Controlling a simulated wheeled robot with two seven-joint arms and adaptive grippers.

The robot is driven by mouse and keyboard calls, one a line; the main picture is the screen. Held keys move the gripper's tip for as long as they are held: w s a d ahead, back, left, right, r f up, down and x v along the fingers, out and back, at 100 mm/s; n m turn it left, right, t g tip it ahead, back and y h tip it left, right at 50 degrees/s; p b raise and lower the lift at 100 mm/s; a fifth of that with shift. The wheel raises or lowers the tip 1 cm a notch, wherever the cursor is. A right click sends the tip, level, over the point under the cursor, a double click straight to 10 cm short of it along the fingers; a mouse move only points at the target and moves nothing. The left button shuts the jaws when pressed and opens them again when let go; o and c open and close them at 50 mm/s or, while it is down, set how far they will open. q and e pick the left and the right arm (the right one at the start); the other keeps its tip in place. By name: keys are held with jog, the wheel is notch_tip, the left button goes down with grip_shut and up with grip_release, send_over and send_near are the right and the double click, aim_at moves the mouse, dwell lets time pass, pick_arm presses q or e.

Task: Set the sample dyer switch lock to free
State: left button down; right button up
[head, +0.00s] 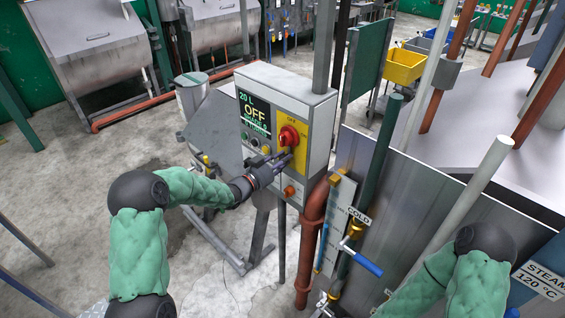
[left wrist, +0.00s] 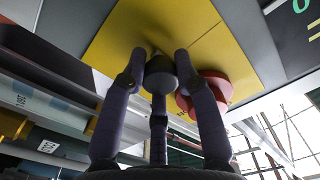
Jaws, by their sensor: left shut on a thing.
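The control box (head: 319,112) carries a screen (head: 254,113) reading "20 L" and "OFF". A red rotary switch (head: 289,136) sits on the box's yellow plate (head: 300,158); it also shows in the left wrist view (left wrist: 209,92). Just below it, my left gripper (head: 281,160) reaches the plate from the left. In the left wrist view its fingers close around a dark grey round knob (left wrist: 160,76), apparently the switch lock, beside the red switch. The fingers hide the knob in the head view, and its setting cannot be read. My right gripper is out of view.
An orange-red button (head: 290,191) is low on the box. A brown pipe (head: 312,230) and a blue-handled valve (head: 360,258) stand close at the right. A metal bin (head: 193,97) stands behind the box. Bare floor lies at left.

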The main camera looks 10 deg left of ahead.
pick_arm(q)
jog(key=shift+f, duration=0.2)
jog(key=c, duration=1.2)
grip_release()
jog(key=v, duration=1.2)
jog(key=shift+f, duration=0.1)
